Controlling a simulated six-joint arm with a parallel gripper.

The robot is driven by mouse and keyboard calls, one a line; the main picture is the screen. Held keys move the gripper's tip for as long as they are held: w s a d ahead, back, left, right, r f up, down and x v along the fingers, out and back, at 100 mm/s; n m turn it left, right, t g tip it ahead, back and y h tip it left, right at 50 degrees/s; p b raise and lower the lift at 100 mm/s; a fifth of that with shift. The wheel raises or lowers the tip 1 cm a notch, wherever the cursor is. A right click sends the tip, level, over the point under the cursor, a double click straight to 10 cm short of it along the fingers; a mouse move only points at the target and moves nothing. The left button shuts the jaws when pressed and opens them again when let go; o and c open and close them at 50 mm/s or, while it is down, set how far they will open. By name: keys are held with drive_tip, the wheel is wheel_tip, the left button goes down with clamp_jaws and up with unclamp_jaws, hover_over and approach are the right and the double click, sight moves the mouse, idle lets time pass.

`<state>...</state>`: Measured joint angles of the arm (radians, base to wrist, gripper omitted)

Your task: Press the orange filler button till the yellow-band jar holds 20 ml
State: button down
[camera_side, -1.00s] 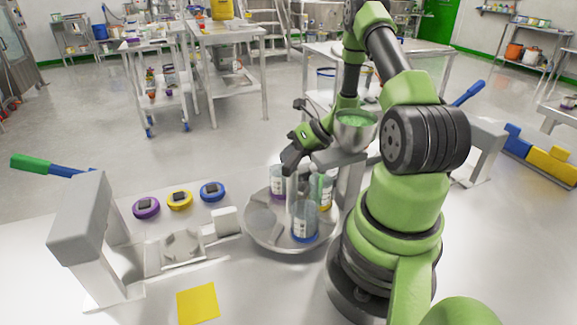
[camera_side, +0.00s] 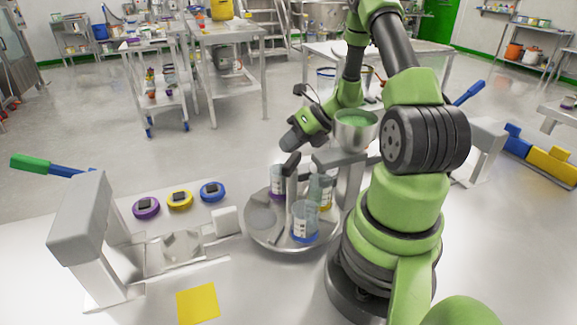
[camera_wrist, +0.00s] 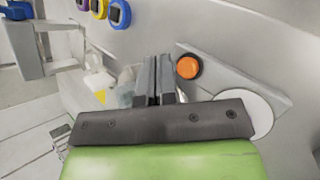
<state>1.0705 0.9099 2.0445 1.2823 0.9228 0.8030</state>
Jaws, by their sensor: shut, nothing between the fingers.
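The orange filler button (camera_wrist: 188,67) shows in the wrist view, just right of my shut fingertips (camera_wrist: 156,62); I cannot tell whether they touch it. The button is not visible in the side view. The yellow-band jar (camera_side: 324,192) stands on the tray's right side, partly hidden beneath the filler. Its level cannot be read. The filler's bowl (camera_side: 355,137) holds green granules. A blue-band jar (camera_side: 304,224) stands at the tray's front and a purple-band jar (camera_side: 276,181) at its back left.
Purple (camera_side: 146,208), yellow (camera_side: 179,199) and blue (camera_side: 212,191) round devices with dark tops lie left of the tray. A grey stand (camera_side: 84,230) with a lever is at far left. A yellow square (camera_side: 198,304) lies on the front table, with clear surface around it.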

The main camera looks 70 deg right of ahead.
drive_tip(key=shift+r, duration=1.6)
drive_tip(key=shift+a+r, duration=0.1)
drive_tip(key=a+r+n+g+y, duration=0.1)
drive_tip(key=a+r+n+g, duration=0.2)
drive_tip(key=a+r+n, duration=1.25)
drive_tip(key=s+a+r+n+h, duration=0.1)
drive_tip(key=s+n, duration=0.4)
drive_tip(key=n, duration=0.5)
drive_tip(key=s+a+r+n+t+h, duration=0.1)
drive_tip(key=s+a+r+n, duration=0.2)
drive_tip(key=n, duration=0.8)
drive_tip(key=s+a, duration=0.2)
drive_tip(key=a, duration=0.1)
drive_tip(key=shift+s+a+r+t, duration=0.15)
drive_tip(key=shift+t, duration=0.15)
